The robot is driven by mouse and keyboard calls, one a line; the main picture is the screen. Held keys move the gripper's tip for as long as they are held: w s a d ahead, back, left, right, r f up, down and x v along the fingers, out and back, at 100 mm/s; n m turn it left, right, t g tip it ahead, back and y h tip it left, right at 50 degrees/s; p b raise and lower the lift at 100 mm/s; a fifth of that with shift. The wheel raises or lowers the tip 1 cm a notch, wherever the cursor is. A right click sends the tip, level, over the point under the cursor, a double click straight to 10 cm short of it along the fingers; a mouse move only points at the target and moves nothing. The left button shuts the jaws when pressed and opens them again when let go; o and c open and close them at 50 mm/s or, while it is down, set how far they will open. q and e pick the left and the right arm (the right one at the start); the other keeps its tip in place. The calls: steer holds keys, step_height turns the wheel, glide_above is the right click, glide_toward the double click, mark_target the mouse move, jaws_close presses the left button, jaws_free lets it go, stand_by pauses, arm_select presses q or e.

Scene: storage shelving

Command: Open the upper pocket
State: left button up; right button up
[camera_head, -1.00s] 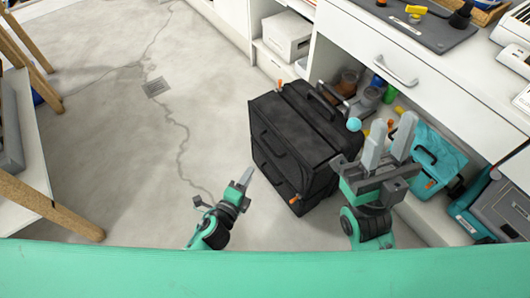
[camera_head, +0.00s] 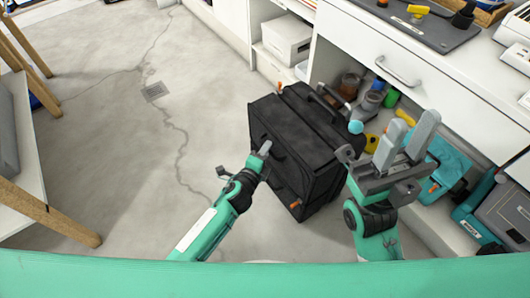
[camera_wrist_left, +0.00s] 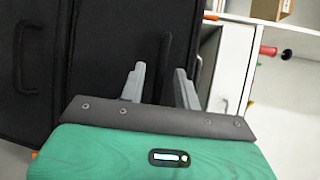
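The black bag (camera_head: 318,130) stands upright on the floor, with pockets on its front face and orange zipper pulls. Its front also fills the left wrist view (camera_wrist_left: 110,45). My left gripper (camera_head: 265,149) is at the front of the bag, before the upper pocket (camera_head: 268,122). In the left wrist view its fingers (camera_wrist_left: 158,78) are apart, and a dark strap handle (camera_wrist_left: 164,55) shows between them; contact cannot be told. The gripper hides part of the pocket front. My right gripper (camera_head: 406,140) is open and empty, right of the bag.
A white cabinet with drawers (camera_head: 420,75) stands behind and right of the bag. Jars, a teal case (camera_head: 445,160) and a grey-teal toolbox (camera_head: 500,210) sit on its low shelf. The floor (camera_head: 110,150) left of the bag is clear. A wooden-legged table stands at far left.

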arm_select(q)
jaws_close()
stand_by(0.3)
